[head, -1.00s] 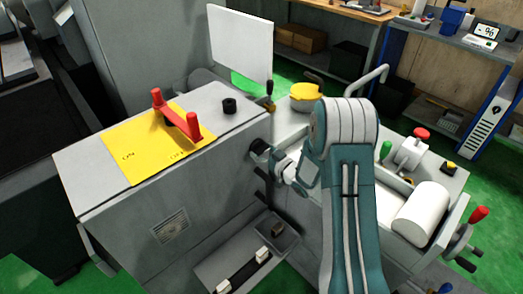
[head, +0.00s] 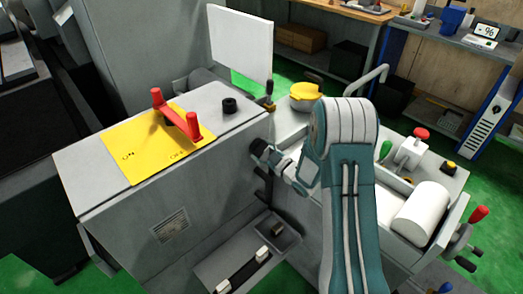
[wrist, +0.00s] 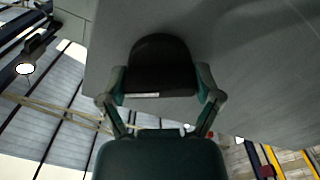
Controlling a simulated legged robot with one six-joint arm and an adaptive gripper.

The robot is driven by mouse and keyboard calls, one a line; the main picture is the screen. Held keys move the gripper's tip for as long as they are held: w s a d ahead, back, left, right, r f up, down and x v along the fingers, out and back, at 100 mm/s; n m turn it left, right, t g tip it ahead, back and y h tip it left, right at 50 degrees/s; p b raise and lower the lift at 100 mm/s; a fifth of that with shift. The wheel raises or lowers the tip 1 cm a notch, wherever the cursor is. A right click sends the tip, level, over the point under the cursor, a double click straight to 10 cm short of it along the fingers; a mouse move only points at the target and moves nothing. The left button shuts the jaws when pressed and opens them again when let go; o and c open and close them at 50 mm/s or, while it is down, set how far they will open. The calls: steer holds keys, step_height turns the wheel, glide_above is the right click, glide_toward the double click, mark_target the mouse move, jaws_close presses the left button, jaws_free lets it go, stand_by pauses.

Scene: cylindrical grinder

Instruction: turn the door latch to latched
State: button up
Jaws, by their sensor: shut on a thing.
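The door latch is a dark, rounded handle (wrist: 160,58) on the grey door face in the wrist view. My gripper (wrist: 160,84) has a finger on each side of it and is closed on it. In the head view my gripper (head: 271,157) reaches the right-hand side of the grey cabinet (head: 120,215), near its upper edge. The latch is mostly covered by the fingers there, and its exact angle cannot be read. No latch marking shows in either view.
A yellow plate (head: 150,150) with a red lever (head: 176,115) lies on the cabinet top beside a black knob (head: 230,105). A grey machine bed with a yellow part (head: 305,95) and a white cylinder (head: 422,213) stands to the right. An open tray (head: 240,265) lies below.

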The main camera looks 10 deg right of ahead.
steer(key=n, duration=1.1)
steer(key=shift+f, duration=0.15)
steer(key=shift+s+f+n, duration=0.1)
steer(key=shift+n, duration=0.4)
steer(key=o, duration=0.9)
steer(key=shift+a, duration=0.1)
steer(key=v, duration=1.2)
